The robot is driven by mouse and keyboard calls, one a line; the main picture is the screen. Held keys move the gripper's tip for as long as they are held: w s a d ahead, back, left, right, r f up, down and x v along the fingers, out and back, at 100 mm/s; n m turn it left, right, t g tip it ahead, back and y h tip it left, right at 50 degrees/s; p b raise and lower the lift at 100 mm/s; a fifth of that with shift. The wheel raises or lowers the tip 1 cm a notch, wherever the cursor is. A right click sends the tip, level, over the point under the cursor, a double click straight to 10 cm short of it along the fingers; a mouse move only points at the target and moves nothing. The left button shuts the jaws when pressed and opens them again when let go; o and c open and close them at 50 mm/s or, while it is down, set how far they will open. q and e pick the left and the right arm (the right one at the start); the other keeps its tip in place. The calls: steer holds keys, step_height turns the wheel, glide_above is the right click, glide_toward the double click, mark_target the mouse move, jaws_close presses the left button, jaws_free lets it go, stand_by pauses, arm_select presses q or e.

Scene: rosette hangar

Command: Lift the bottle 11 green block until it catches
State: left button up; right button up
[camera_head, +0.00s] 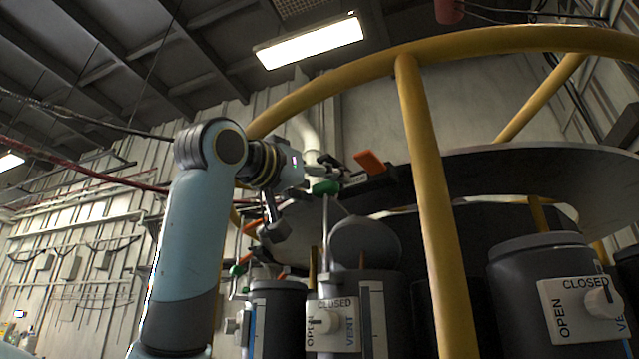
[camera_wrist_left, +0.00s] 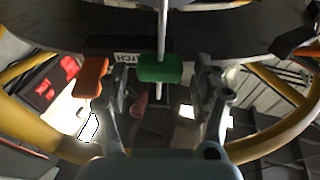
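The green block (camera_head: 326,187) sits on a thin pale upright rod, just under the edge of the dark round plate. It also shows in the left wrist view (camera_wrist_left: 160,68), in front of a label reading partly "TCH". My left gripper (camera_head: 318,172) is at the block in the head view. In the left wrist view its two fingers (camera_wrist_left: 167,75) stand apart, one on each side of the block, with gaps between. Whether the block is fully between the fingertips or just beyond them I cannot tell. My right gripper is not in view.
An orange lever (camera_head: 370,162) is close beside the block and also shows in the left wrist view (camera_wrist_left: 91,77). A yellow rail with a post (camera_head: 437,200) stands in front. Grey bottles (camera_head: 540,262) with OPEN/CLOSED vent knobs stand below the dark plate (camera_head: 500,178).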

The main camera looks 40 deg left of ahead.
arm_select(q)
steer(key=b+v, duration=0.3)
steer(key=v, duration=0.6)
steer(key=shift+b, duration=0.3)
stand_by(0.8)
